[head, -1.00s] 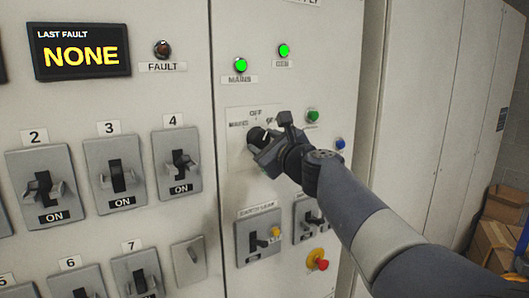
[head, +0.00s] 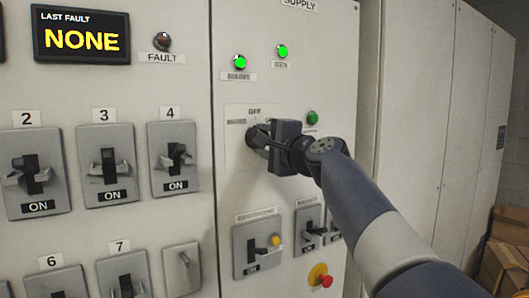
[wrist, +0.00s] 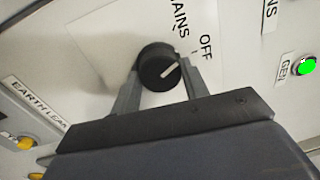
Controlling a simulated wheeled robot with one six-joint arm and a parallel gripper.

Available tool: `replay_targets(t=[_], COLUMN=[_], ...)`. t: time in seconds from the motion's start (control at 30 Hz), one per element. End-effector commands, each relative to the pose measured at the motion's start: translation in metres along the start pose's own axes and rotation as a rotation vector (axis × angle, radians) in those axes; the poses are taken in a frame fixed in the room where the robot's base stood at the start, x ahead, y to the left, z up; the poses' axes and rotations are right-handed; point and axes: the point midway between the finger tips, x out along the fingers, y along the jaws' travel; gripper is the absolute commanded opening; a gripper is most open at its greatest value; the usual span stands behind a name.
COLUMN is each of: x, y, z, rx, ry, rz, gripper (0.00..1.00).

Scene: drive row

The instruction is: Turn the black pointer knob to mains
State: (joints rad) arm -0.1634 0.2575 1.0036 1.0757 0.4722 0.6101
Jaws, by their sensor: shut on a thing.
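The black pointer knob (head: 255,133) is on the right-hand panel, below the green lamps, on a pale label plate (head: 235,148). In the wrist view the round knob (wrist: 156,62) has a white pointer line aimed roughly toward the word OFF (wrist: 206,47). The word MAINS (wrist: 180,18) is printed beside OFF, above the knob in that view. My gripper (head: 264,139) is shut on the knob, with one finger on each side of it in the wrist view (wrist: 161,88). In the head view, my gripper covers much of the knob and the right part of the plate.
A green button (head: 312,118) is right of the gripper. Breaker switches (head: 107,165) fill the left panel. Cardboard boxes (head: 505,250) stand at far right.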

Motion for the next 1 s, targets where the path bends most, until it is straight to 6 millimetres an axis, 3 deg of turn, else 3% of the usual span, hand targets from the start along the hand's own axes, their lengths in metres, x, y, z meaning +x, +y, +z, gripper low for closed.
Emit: replay_targets(t=[0.5,1.0], x=[0.0002,0.0004], y=[0.0019,0.0002], z=[-0.0009,-0.0004], rx=[-0.367,-0.452], ry=[-0.025,-0.032], rz=[-0.004,-0.005], gripper=[0.20,0.20])
